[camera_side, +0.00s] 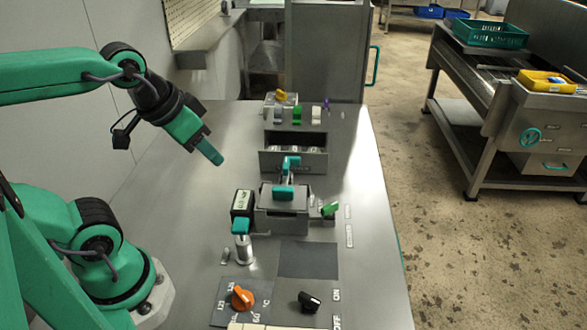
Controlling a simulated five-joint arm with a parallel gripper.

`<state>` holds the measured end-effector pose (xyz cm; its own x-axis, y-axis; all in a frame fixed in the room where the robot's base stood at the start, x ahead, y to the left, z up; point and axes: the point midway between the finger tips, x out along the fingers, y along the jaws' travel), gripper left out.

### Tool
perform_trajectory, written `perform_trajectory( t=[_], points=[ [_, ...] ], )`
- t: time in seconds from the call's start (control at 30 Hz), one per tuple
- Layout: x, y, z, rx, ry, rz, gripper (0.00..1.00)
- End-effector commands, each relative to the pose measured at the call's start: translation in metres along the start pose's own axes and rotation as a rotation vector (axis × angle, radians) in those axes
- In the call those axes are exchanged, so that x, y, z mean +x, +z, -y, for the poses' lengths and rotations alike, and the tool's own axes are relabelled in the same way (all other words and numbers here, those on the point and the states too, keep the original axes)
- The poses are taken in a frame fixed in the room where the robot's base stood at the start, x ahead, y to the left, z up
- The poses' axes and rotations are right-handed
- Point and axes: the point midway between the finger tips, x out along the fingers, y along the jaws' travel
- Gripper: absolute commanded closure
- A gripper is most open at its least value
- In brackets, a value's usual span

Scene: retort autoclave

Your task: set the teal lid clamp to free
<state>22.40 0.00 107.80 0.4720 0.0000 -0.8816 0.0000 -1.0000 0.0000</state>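A grey box-like vessel (282,222) stands in the middle of the steel bench. A teal clamp-like part (284,193) sits at the front of its lid, with a teal-topped arm (291,163) rising behind it. I take this as the teal lid clamp; its setting cannot be read at this size. A second teal part (240,226) caps a metal cylinder at the vessel's front left. My gripper (213,156) hangs in the air to the left of and above the vessel, apart from everything. Its fingers overlap in this view, so their opening is hidden.
A small display (243,203) and a green lever (330,209) flank the vessel. Behind it are an open-topped box (292,160) and a row of coloured switches (297,115). An orange knob (242,297) and a black knob (309,302) are in front. The bench's left side is clear.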

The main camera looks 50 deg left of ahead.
Motion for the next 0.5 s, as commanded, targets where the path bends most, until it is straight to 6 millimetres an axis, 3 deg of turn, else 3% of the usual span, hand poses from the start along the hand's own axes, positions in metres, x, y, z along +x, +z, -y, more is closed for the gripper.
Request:
perform_trajectory(
  t=[0.27,0.5],
  points=[
    [0.001,-0.006,0.001,-0.022,-0.001,0.015,0.65],
    [0.007,-0.029,0.003,-0.115,-0.009,0.076,0.65]
  ],
)
